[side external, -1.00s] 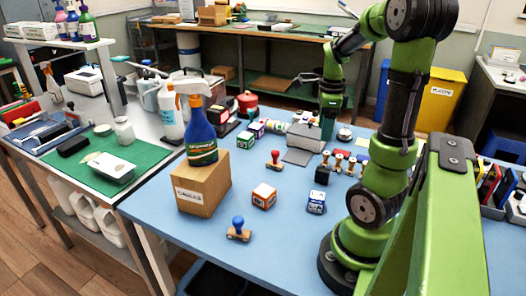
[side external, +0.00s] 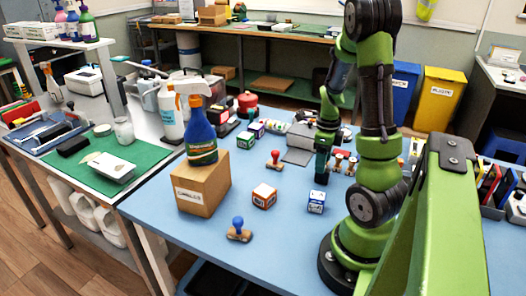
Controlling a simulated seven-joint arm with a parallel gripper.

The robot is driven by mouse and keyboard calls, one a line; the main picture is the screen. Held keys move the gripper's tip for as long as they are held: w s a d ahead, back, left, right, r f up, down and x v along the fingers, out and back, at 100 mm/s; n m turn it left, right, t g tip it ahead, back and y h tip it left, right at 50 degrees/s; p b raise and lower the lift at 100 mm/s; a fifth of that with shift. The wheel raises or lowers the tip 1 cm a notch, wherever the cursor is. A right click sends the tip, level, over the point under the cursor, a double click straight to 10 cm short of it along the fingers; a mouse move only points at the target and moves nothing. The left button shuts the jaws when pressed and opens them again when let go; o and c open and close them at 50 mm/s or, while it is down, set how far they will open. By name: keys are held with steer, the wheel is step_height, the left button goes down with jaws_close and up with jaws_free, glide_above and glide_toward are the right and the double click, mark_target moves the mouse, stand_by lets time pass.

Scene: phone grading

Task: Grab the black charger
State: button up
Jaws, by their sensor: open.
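The black charger (side external: 321,180) is a small dark block on the blue table, right of the red-handled stamp. My gripper (side external: 322,167) points down at it from above, its dark fingers right at the block. The gripper is open. The fingers and the block are both dark, so I cannot tell whether they touch, and most of the charger is hidden.
A red-handled stamp (side external: 275,160) stands to the left, and several wooden-handled stamps stand close on the right. A blue-white box (side external: 316,202) and an orange-white box (side external: 264,196) sit in front. A spray bottle (side external: 200,136) stands on a cardboard box (side external: 203,183).

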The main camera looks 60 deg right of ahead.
steer(key=f, duration=0.5)
steer(key=shift+s+f, duration=0.15)
steer(key=shift+s, duration=0.1)
steer(key=c, duration=1.1)
